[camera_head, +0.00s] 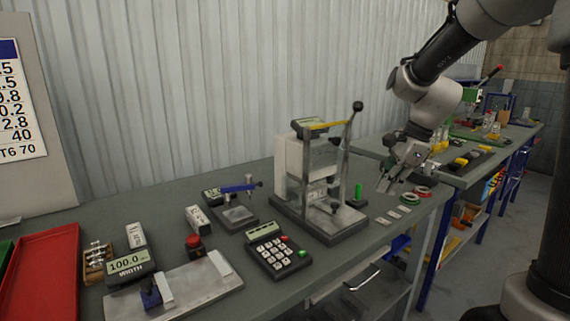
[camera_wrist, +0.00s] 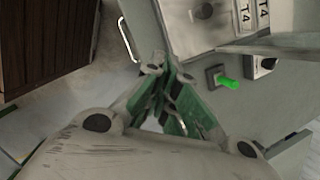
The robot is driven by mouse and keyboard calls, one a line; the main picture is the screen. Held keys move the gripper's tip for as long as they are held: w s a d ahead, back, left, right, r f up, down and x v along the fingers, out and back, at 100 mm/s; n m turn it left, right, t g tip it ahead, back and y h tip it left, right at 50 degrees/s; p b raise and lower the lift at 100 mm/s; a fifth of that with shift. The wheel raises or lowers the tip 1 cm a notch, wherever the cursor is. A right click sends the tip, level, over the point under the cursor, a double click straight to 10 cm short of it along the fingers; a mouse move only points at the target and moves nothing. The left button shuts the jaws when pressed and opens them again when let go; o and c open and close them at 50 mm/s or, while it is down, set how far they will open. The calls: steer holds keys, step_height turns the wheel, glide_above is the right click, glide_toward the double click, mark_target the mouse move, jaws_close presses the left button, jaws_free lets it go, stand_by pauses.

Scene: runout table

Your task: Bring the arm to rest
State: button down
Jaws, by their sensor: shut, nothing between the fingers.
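My gripper (camera_head: 387,184) hangs from my arm on the right side of the head view, above the right end of the grey table (camera_head: 334,262). It points down and to the left, to the right of the lever press (camera_head: 318,190). In the wrist view its green-padded fingers (camera_wrist: 172,92) come together at the tips. Nothing shows between them. A green post (camera_head: 358,191) stands just left of my gripper; a bright green one shows in the wrist view (camera_wrist: 230,83).
The press's raised lever (camera_head: 352,130) stands near my arm. A keypad (camera_head: 278,256), a width display (camera_head: 128,264) and a red tray (camera_head: 45,275) occupy the front and left. A second bench (camera_head: 470,172) stands behind.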

steer(key=s+d+r+n+t+h, duration=0.1)
steer(key=s+d+r+n, duration=0.1)
steer(key=s+n, duration=0.7)
steer(key=s+d+r+n+t+h, duration=0.1)
steer(key=s+d+r+n+h, duration=0.1)
steer(key=s+d+n, duration=0.3)
steer(key=s+r+n, duration=0.1)
steer(key=s+n, duration=0.3)
steer(key=s, duration=0.5)
steer(key=shift+d+r+t, duration=0.15)
steer(key=shift+d+t, duration=0.05)
steer(key=shift+t, duration=0.2)
